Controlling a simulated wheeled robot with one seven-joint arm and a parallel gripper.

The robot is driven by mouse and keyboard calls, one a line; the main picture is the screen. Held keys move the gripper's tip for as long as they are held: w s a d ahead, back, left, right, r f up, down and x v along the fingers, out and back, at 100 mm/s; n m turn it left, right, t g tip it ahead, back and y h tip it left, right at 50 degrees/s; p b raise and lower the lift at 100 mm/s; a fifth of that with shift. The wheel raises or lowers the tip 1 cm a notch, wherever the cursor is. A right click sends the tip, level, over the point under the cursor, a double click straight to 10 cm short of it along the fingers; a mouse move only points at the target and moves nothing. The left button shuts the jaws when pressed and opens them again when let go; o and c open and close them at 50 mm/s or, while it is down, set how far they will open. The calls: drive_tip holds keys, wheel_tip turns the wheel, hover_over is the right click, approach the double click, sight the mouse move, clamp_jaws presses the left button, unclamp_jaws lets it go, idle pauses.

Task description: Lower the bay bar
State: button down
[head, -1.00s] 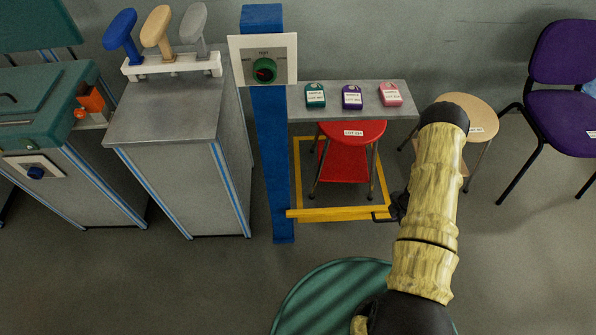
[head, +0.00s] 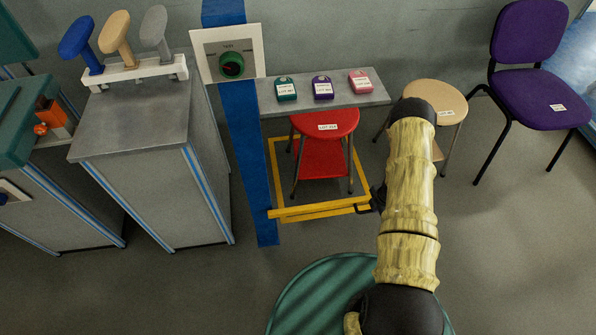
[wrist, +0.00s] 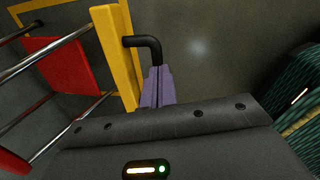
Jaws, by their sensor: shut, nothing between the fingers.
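The yellow bay bar (head: 315,210) runs nearly level from the foot of the blue post (head: 250,150), in front of the red stool (head: 325,122). In the wrist view the bar (wrist: 116,55) stands left of my gripper. Its black bent handle (wrist: 148,42) sticks out from the bar toward my gripper. My gripper (wrist: 157,72) has its purple fingers shut together, with the tips at the end of the handle; I cannot tell whether they touch. In the head view my gripper is mostly hidden by my arm, beside the bar's free end.
A wall shelf (head: 305,102) holds three coloured tags behind the bar. A tan stool (head: 452,98) and a purple chair (head: 540,90) stand to the right. A grey cabinet (head: 140,125) stands left of the post. Open floor lies in front.

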drive_tip(key=s+d+r+p, duration=0.1)
drive_tip(key=d+r+p, duration=0.5)
drive_tip(key=r, duration=0.4)
drive_tip(key=shift+d+r+p, duration=0.35)
drive_tip(key=shift+d+r, duration=0.05)
drive_tip(key=shift+d, duration=0.25)
